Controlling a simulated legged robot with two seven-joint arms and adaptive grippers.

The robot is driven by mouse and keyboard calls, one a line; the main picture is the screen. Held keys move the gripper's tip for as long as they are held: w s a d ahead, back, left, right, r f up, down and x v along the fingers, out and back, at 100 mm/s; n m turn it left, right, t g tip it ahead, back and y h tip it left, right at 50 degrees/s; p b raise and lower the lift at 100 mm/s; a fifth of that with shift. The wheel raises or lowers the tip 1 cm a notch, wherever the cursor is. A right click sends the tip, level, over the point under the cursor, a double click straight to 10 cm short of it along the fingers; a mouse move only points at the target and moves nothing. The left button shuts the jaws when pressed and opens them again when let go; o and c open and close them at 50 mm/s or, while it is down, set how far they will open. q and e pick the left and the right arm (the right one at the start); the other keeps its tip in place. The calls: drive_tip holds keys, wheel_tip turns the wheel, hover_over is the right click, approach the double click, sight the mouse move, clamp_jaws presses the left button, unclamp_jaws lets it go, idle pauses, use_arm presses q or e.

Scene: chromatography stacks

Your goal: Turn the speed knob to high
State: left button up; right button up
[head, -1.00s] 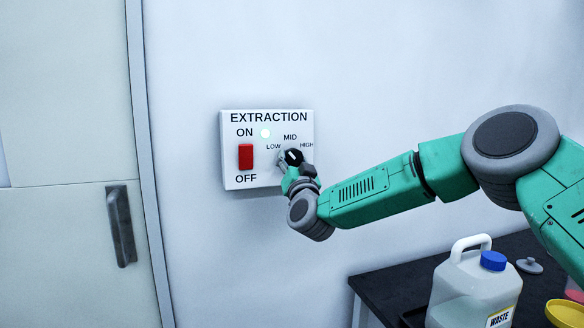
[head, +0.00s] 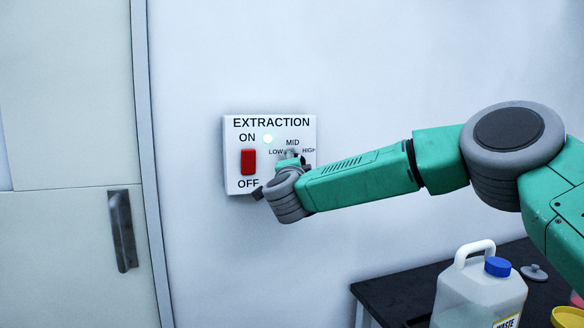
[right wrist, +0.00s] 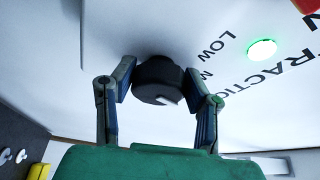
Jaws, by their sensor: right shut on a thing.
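The white control box (head: 236,174) on the wall reads EXTRACTION, with LOW, MID and HIGH around its speed knob. My right gripper (head: 290,160) is at the knob and hides nearly all of it in the head view. In the right wrist view the black speed knob (right wrist: 150,72) with a white pointer mark sits between the two fingers of my right gripper (right wrist: 161,86), which are shut on it. The mark faces the lower right of that picture; the label it points to is hidden. My left gripper is not in view.
A red rocker switch (head: 248,162) and a lit green lamp (head: 268,139) are on the box, left of the knob. A waste jug (head: 470,300) stands on the dark bench (head: 385,291) at lower right. A door handle (head: 122,230) is at left.

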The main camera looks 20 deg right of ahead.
drive_tip(key=m+g, duration=0.1)
drive_tip(key=m, duration=0.2)
drive_tip(key=m+g+y, duration=0.1)
drive_tip(key=m, duration=0.2)
drive_tip(key=shift+d+p, duration=0.2)
drive_tip(key=shift+p, duration=0.15)
drive_tip(key=shift+f+m+g, duration=0.1)
drive_tip(key=shift+m+g, duration=0.4)
drive_tip(key=shift+m, duration=0.5)
drive_tip(key=shift+f+y, duration=0.2)
drive_tip(key=shift+y, duration=0.2)
drive_tip(key=o, duration=1.1)
drive_tip(key=shift+s, duration=0.1)
drive_tip(key=shift+o, duration=0.2)
drive_tip(key=shift+d+r, duration=0.2)
